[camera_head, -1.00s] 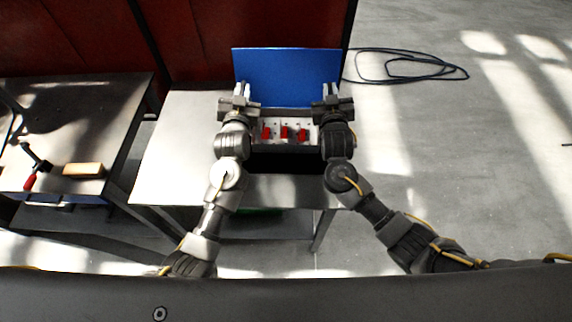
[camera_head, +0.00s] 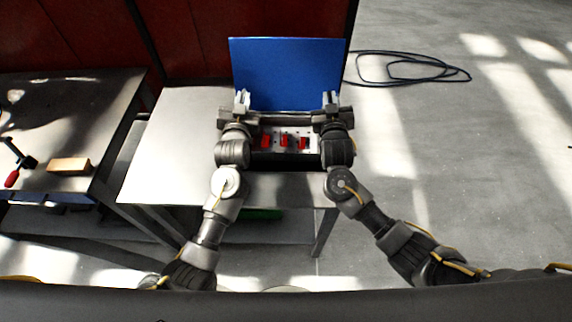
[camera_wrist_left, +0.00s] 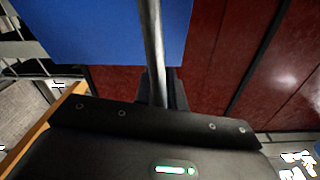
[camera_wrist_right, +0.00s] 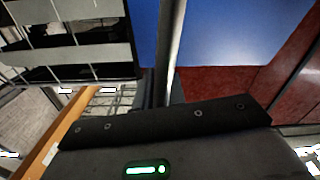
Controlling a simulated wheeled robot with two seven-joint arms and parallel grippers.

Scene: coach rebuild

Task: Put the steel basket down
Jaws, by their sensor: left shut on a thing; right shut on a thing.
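The steel basket (camera_head: 268,131) is a grey metal box with several small red parts showing in it. It sits between my two grippers at the blue panel in the head view. My left gripper (camera_head: 242,102) is shut at its left side, and my right gripper (camera_head: 331,102) is shut at its right side. In the left wrist view a pale metal bar (camera_wrist_left: 152,50) runs up from the jaw. A similar bar (camera_wrist_right: 170,50) shows in the right wrist view. The basket's underside is hidden, so I cannot tell whether it touches anything.
A blue upright panel (camera_head: 288,75) stands behind the basket. A pale metal table (camera_head: 165,155) is clear at the left. A separate bench (camera_head: 75,115) at far left holds a wooden block (camera_head: 69,166) and a red-handled tool (camera_head: 15,170). A dark cable (camera_head: 415,68) lies on the floor.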

